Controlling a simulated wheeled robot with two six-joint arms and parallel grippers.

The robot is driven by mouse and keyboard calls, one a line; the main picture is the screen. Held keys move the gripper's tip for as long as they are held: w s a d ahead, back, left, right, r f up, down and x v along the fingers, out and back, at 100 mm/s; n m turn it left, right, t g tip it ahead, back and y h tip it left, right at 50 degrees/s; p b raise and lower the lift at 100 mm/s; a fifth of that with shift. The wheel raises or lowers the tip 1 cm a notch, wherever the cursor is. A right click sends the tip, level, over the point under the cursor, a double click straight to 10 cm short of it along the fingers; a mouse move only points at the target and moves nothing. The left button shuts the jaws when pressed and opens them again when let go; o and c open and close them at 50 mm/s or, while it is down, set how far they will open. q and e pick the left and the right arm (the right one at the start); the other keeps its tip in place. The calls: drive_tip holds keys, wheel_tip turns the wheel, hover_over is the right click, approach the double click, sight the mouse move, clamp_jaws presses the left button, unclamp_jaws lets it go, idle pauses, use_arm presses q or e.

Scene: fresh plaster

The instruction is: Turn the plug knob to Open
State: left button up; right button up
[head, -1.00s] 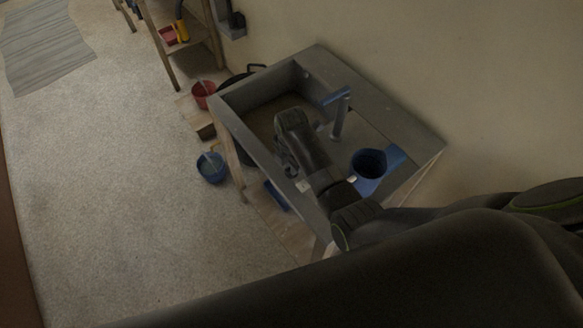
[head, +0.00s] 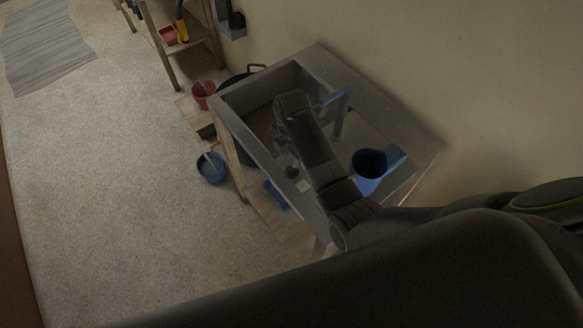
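The grey sink (head: 226,115) stands against the wall on a wooden frame. A small dark round knob (head: 292,172) shows at its front rim, beside my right arm. I take it for the plug knob, but its marking and setting are too small to read. My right gripper (head: 288,104) is over the basin, beyond the knob and apart from it. Its fingers are dark and seen from above, so I cannot tell whether they are open or shut. The gripper and wrist hide part of the basin. My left gripper is not in view.
A grey tap with a blue lever (head: 336,97) stands just right of my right gripper. A dark blue cup (head: 369,164) sits on the sink's right side. A blue bucket (head: 211,168) and a red bucket (head: 203,90) stand to the left. The floor at left is clear.

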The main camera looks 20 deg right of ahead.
sight(292, 167)
wheel_tip(292, 167, up, 6)
drive_tip(key=shift+r, duration=0.25)
idle(0.6)
